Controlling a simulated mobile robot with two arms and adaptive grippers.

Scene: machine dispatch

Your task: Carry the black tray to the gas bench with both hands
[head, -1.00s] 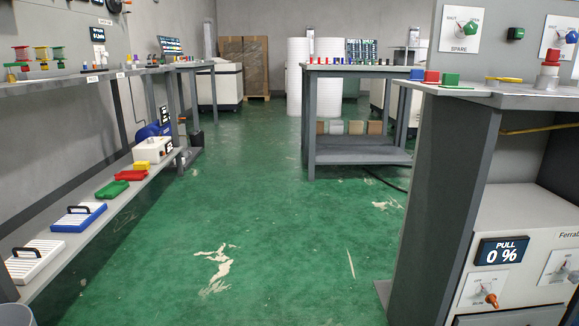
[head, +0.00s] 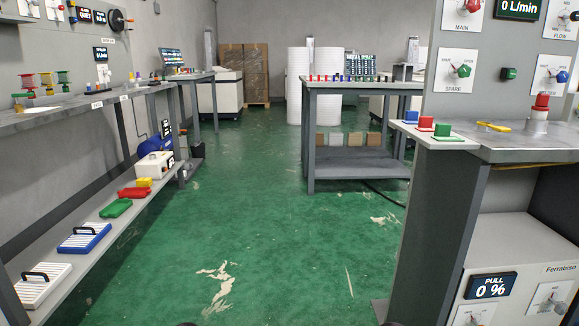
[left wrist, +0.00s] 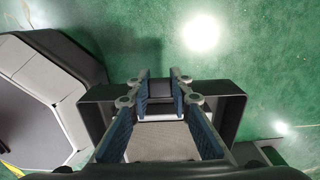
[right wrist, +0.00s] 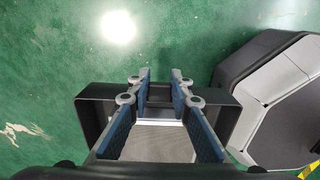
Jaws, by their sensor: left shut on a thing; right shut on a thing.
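The black tray (left wrist: 92,114) shows in part in the left wrist view, its dark walls on both sides of my left gripper (left wrist: 162,82). In the right wrist view the black tray (right wrist: 92,115) likewise flanks my right gripper (right wrist: 161,82). Both grippers are shut on the tray, the floor showing beyond it; the gripped parts are mostly hidden between the blue pads. The head view shows neither tray nor grippers clearly. A bench (head: 520,150) at right carries a panel with knobs marked MAIN, SPARE and FLOW and a 0 L/min display, which fits the gas bench.
On the right bench's top are a blue block (head: 411,117), a green block (head: 442,130), yellow pliers-like tool (head: 493,126) and red-topped fitting (head: 539,108). A long shelf (head: 85,240) runs along the left. A table (head: 355,180) stands ahead. Green floor between is open.

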